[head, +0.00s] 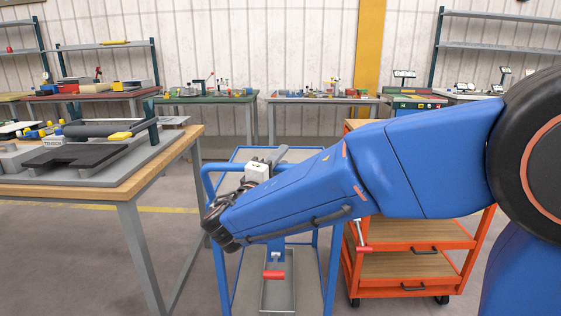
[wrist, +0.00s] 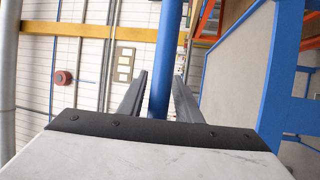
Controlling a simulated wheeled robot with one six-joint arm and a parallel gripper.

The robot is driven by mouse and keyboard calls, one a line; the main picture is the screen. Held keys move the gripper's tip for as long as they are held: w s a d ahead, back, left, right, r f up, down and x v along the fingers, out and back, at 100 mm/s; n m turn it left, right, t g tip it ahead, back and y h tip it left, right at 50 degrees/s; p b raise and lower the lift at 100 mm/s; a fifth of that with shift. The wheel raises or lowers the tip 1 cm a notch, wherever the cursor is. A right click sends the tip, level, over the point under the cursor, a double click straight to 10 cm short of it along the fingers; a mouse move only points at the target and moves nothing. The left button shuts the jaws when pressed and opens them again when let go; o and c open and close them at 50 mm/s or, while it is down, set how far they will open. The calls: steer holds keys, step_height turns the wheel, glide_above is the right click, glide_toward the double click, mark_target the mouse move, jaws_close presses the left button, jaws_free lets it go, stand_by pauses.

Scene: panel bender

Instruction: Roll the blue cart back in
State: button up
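The blue cart (head: 327,262) stands in the middle of the head view, with a tubular frame and a push handle (head: 208,180) at its near end. My arm hides part of its top and handle. My gripper (head: 269,157) is above the cart's near end, with its white body toward me. In the wrist view, a blue bar (wrist: 163,85) of the cart runs between the two grey fingers (wrist: 160,90). The fingers stand apart on either side of it, with narrow gaps, so they look open around it. Contact is not visible.
A workbench (head: 180,150) with a grey fixture stands close on the left. An orange drawer cart (head: 425,262) stands close on the right. The cart's low tray (head: 277,300) has a red-handled part (head: 273,274) above it. More benches line the back wall.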

jaws_close()
steer(key=w, duration=2.4)
steer(key=shift+w+d, duration=0.25)
steer(key=shift+d, duration=0.2)
steer(key=shift+r, duration=0.1)
steer(key=shift+o, duration=1.5)
jaws_free()
steer(key=shift+w, duration=0.2)
steer(key=v, duration=1.7)
steer(key=shift+s, duration=0.2)
